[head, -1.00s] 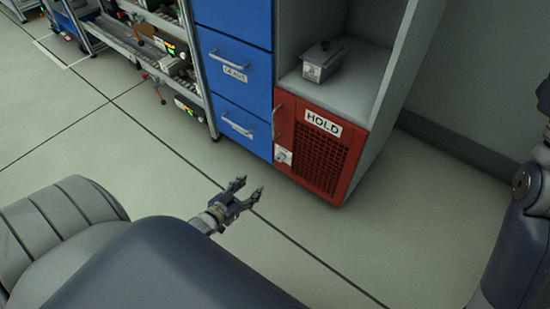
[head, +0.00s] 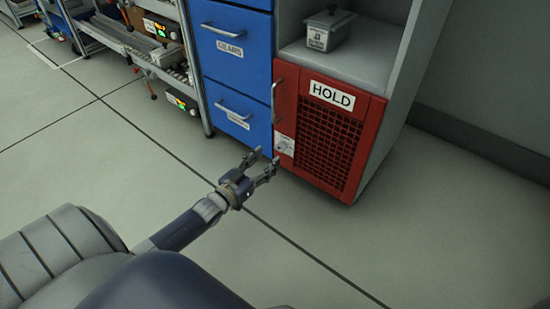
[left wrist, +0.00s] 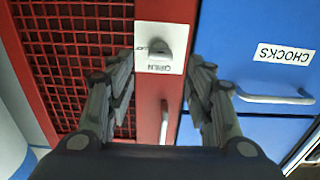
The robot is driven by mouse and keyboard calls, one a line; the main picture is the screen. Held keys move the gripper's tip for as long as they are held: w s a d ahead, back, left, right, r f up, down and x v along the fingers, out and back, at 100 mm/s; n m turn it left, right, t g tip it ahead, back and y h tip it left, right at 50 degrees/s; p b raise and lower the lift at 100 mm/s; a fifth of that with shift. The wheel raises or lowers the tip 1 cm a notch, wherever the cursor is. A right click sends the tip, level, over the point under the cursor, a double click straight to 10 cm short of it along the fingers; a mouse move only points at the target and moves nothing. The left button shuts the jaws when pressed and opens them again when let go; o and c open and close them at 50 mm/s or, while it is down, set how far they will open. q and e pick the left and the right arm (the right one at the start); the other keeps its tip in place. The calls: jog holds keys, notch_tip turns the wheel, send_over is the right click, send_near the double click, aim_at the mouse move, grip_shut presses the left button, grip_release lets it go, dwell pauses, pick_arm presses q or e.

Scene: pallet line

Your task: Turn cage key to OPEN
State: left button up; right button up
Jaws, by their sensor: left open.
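The red cage (head: 327,135) with a mesh door and a HOLD label stands low at the right of the blue drawers. Its key (left wrist: 158,48) sits on a white plate (left wrist: 172,66) marked OPEN, which appears upside down in the left wrist view. The plate also shows small in the head view (head: 285,145). My left gripper (head: 264,162) is open and empty in front of the plate. In the left wrist view its fingers (left wrist: 163,75) spread to either side of the plate, apart from the key. My right gripper is not in view.
Blue drawers (head: 238,60) adjoin the cage, with a protruding handle (left wrist: 275,99) near my left fingers. The cage door has a vertical handle (head: 276,102). A grey box (head: 328,29) sits on the shelf above. The floor (head: 330,240) in front is clear.

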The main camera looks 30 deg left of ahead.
aim_at(277, 150)
pick_arm(q)
jog(key=w+b, duration=0.2)
jog(key=w, duration=0.3)
jog(key=shift+w+d+b, duration=0.2)
jog(key=shift+b, duration=0.1)
jog(key=c, duration=1.1)
